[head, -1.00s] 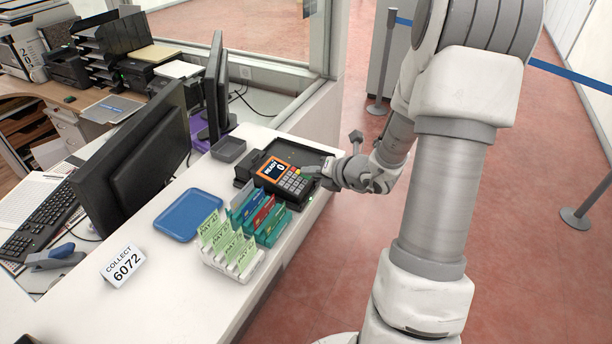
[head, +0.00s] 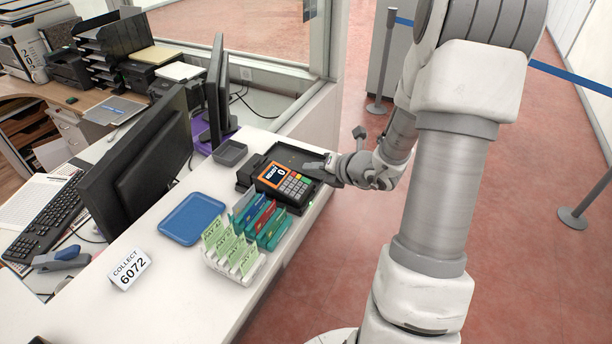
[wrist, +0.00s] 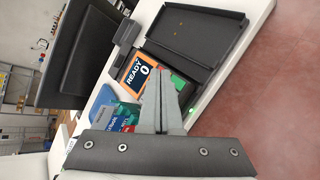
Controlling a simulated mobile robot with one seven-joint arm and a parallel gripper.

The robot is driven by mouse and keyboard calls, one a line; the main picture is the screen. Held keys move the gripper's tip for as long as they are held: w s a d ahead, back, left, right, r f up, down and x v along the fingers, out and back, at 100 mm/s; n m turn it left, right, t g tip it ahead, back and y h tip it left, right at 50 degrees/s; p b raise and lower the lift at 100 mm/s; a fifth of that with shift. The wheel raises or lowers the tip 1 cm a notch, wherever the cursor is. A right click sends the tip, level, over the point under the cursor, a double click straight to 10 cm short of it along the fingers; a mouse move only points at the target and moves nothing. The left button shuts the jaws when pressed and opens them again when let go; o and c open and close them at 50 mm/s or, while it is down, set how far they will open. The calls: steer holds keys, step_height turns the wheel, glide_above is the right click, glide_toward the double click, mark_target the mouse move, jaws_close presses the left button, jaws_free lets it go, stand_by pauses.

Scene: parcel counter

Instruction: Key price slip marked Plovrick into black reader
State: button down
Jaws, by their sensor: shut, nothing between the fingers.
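The black reader (head: 269,190) stands on the white counter. Its orange-framed screen (head: 274,176) shows READY and 0, also in the wrist view (wrist: 138,72). Its keypad (head: 294,187) has grey keys with coloured ones at the side. My gripper (head: 308,166) is shut and empty, its tips just above and beyond the keypad's far right edge, apparently clear of the keys. In the wrist view my shut fingers (wrist: 158,85) hide much of the keypad. Several green slips headed PAY (head: 228,247) stand in a white rack (head: 238,276); their names and prices are too small to read.
Blue, red and teal cards (head: 262,220) stand between the slips and reader. A blue tray (head: 190,219), a small grey tray (head: 230,152) and a COLLECT 6072 sign (head: 129,268) are on the counter. A black tray (wrist: 195,37) lies beyond the reader. Monitors line the left.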

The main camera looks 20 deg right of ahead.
steer(key=r, duration=0.1)
steer(key=r+p, duration=0.2)
steer(key=shift+s+d, duration=0.2)
steer(key=shift+s, duration=0.05)
